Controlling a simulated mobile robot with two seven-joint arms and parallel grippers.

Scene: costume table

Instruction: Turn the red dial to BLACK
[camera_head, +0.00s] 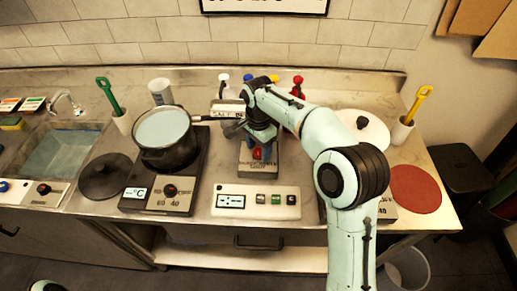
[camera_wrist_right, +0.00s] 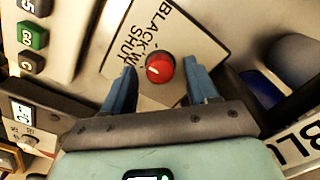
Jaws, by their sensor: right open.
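In the head view the dial (camera_head: 257,153) shows just below my right gripper (camera_head: 260,142). In the wrist view the right gripper (camera_wrist_right: 160,70) is open, with one blue finger on each side of the dial and gaps between. My left gripper is not in view.
A black pot (camera_head: 165,139) of pale liquid stands on a hot plate (camera_head: 155,197) at the left. A control box (camera_head: 257,201) lies in front of the dial plate. Coloured taps (camera_head: 297,87) stand behind. A red round mat (camera_head: 415,189) is at the right.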

